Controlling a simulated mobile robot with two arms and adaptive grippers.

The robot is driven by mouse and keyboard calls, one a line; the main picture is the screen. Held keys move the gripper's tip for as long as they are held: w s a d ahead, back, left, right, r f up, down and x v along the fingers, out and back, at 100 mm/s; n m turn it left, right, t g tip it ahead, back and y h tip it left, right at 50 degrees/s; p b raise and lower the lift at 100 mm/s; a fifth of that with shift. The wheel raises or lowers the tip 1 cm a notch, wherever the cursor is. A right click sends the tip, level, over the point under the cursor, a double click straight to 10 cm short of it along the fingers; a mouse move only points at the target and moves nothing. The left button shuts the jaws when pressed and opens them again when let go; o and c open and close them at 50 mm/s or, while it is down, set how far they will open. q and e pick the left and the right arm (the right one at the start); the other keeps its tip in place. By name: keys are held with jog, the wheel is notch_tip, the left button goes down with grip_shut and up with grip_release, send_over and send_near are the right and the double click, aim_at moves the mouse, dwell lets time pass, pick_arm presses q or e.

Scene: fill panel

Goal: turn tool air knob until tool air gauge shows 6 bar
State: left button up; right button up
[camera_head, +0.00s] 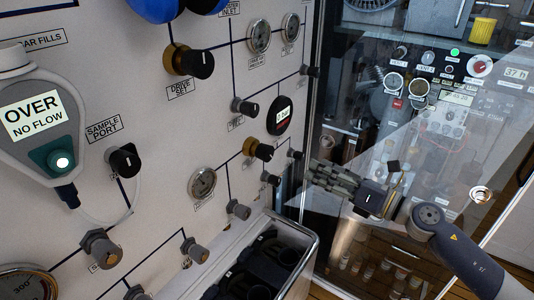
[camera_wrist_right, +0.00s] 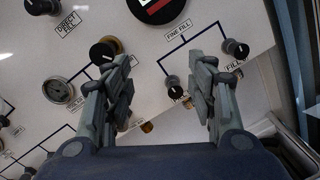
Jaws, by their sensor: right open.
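A black knob on a brass collar (camera_head: 258,149) sits on the white panel, up and right of a round dial gauge (camera_head: 202,183) whose reading is too small to tell. In the right wrist view, a similar brass-collared knob (camera_wrist_right: 103,52) and a dial gauge (camera_wrist_right: 58,90) are at the left. My right gripper (camera_head: 322,178) is right of these knobs and apart from the panel's knobs. In its wrist view, its open, empty fingers (camera_wrist_right: 163,80) point at the panel, with small black knobs beyond. My left gripper is not in view.
Another brass-collared knob (camera_head: 190,62), labelled drive set, and a round black display (camera_head: 280,115) are higher on the panel. A bin of black items (camera_head: 312,240) stands below. A glass pane (camera_head: 440,150) lies behind my right arm. A hand-held display (camera_head: 38,115) reads OVER NO FLOW.

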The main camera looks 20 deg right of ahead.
aim_at(270, 154)
jog(key=s+a+r+n+g+y, duration=0.2)
jog(key=s+a+r+n, duration=0.1)
jog(key=a+r+n, duration=0.25)
jog(key=p+x, duration=0.6)
jog(key=x, duration=0.3)
jog(key=shift+w+r, duration=0.1)
jog(key=shift+w+a, duration=0.4)
jog(key=shift+a, duration=0.1)
jog(key=shift+f, duration=0.25)
jog(key=c, duration=1.1)
jog(key=shift+n, duration=0.25)
